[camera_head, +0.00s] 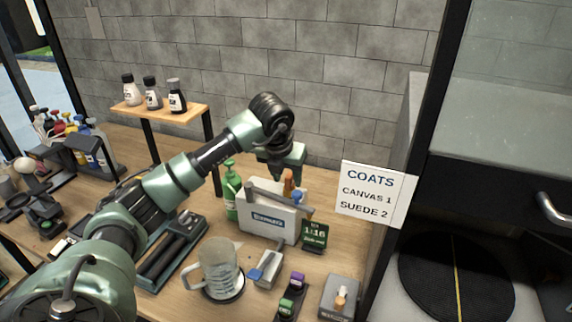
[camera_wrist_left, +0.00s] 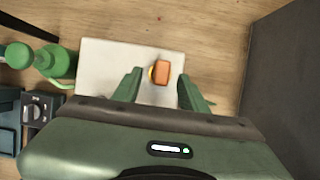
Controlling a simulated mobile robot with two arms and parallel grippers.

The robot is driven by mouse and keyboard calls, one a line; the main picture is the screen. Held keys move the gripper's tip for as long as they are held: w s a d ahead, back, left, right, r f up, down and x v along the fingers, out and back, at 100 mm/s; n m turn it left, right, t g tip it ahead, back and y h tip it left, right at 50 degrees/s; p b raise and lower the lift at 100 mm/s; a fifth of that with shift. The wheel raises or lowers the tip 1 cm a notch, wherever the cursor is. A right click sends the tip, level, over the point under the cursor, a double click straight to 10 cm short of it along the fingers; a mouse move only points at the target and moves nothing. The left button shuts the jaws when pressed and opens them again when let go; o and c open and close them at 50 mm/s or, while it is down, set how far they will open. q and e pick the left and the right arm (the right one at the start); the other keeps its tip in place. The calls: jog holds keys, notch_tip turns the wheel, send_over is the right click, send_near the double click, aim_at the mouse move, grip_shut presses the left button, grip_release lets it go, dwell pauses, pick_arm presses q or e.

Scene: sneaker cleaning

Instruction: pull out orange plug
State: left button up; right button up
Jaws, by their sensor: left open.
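The orange plug (camera_head: 288,183) stands upright at the white box (camera_head: 268,222) with a blue label, on the wooden bench. In the left wrist view the orange plug (camera_wrist_left: 162,72) shows from above, with a yellow edge, over the white box top (camera_wrist_left: 95,60). My left gripper (camera_head: 284,174) is above the box, pointing down. In the wrist view its fingers (camera_wrist_left: 161,88) are apart, one to each side of the plug, with gaps; I cannot tell their exact height against it. My right gripper is not in view.
A green bottle (camera_head: 231,190) stands left of the box. A small 1:16 display (camera_head: 315,237) stands at its right front. A glass mug (camera_head: 218,265), a grey block with an orange-white peg (camera_head: 341,297) and a COATS sign (camera_head: 375,194) are nearby.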

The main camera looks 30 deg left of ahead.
pick_arm(q)
jog(key=shift+x, duration=0.95)
jog(key=shift+w+f, duration=0.15)
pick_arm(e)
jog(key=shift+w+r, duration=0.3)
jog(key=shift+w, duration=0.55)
pick_arm(q)
grip_shut()
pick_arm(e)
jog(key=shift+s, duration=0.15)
